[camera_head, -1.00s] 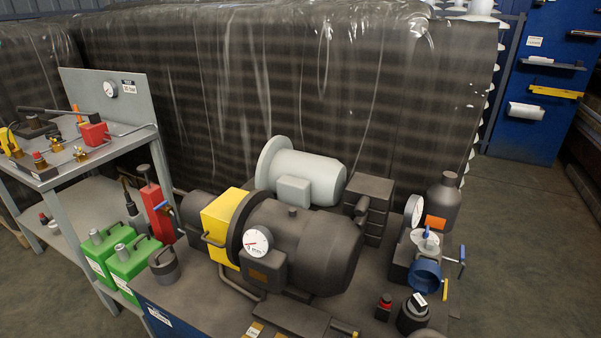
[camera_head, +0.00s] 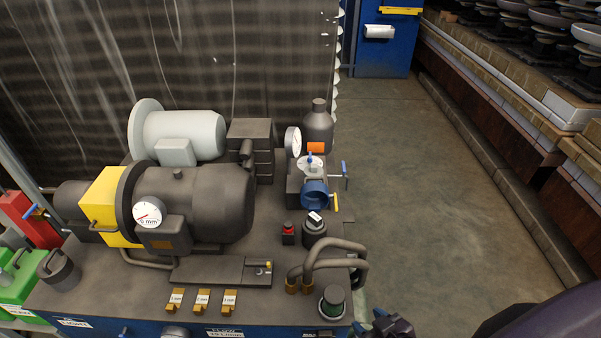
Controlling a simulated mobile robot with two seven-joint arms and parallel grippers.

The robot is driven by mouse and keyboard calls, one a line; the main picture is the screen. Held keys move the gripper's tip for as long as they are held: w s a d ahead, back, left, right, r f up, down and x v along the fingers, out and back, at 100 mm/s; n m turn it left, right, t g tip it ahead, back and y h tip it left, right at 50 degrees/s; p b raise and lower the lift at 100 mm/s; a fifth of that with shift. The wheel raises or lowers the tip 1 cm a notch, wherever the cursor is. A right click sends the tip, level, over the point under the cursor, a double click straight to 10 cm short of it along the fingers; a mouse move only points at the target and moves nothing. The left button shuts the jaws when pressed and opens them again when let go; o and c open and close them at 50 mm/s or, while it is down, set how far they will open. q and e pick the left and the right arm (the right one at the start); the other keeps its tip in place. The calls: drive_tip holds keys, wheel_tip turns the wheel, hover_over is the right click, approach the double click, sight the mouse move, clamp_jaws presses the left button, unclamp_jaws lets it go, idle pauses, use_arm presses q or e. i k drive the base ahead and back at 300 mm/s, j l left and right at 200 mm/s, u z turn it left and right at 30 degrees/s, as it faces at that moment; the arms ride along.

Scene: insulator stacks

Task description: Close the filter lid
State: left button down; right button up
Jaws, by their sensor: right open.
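A blue round housing (camera_head: 315,195) with a dark hollow front sits at the right end of the machine bench, beside blue and yellow handles. A pale grey disc (camera_head: 311,166) stands just behind it. I cannot tell for sure which part is the filter lid. A dark short cylinder with a green inside and pale rim (camera_head: 332,302) stands at the bench's front right corner. My right gripper (camera_head: 386,325) is at the bottom edge, dark, open and partly cut off, to the right of that cylinder and apart from the housing. My left gripper is out of view.
A dark motor (camera_head: 205,205) with a yellow guard (camera_head: 108,205) fills the bench's left. Bent dark pipes (camera_head: 335,248) rise between the blue housing and the front corner. A dark bottle (camera_head: 318,128) stands behind. Open floor (camera_head: 430,200) lies to the right, before stacked insulators (camera_head: 535,20).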

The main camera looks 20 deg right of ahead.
sight(314, 194)
drive_tip(key=k+z, duration=0.1)
drive_tip(key=k, duration=0.5)
drive_tip(key=z, duration=0.45)
drive_tip(key=l+z, duration=0.1)
drive_tip(key=z, duration=1.15)
drive_tip(key=l+z, duration=0.1)
drive_tip(key=z, duration=0.35)
drive_tip(key=i+z, duration=0.1)
drive_tip(key=z, duration=0.3)
drive_tip(key=i+l, duration=0.1)
drive_tip(key=i, duration=1.05)
drive_tip(key=i+j+u, duration=0.1)
drive_tip(key=i+u, duration=0.4)
drive_tip(key=i+l+u, duration=0.1)
drive_tip(key=i+u, duration=0.35)
drive_tip(key=i+j+u, duration=0.1)
drive_tip(key=i+u, duration=0.3)
drive_tip(key=i, duration=0.15)
drive_tip(key=i+l+u, duration=0.1)
drive_tip(key=i+u, duration=0.3)
drive_tip(key=i, duration=0.15)
drive_tip(key=i+u, duration=0.3)
drive_tip(key=i, duration=0.3)
drive_tip(key=i+u, duration=0.25)
drive_tip(key=i, duration=0.35)
drive_tip(key=i+u, duration=0.1)
drive_tip(key=u, duration=0.7)
drive_tip(key=i+l+u, duration=0.1)
drive_tip(key=u, duration=0.25)
drive_tip(key=l, duration=0.05)
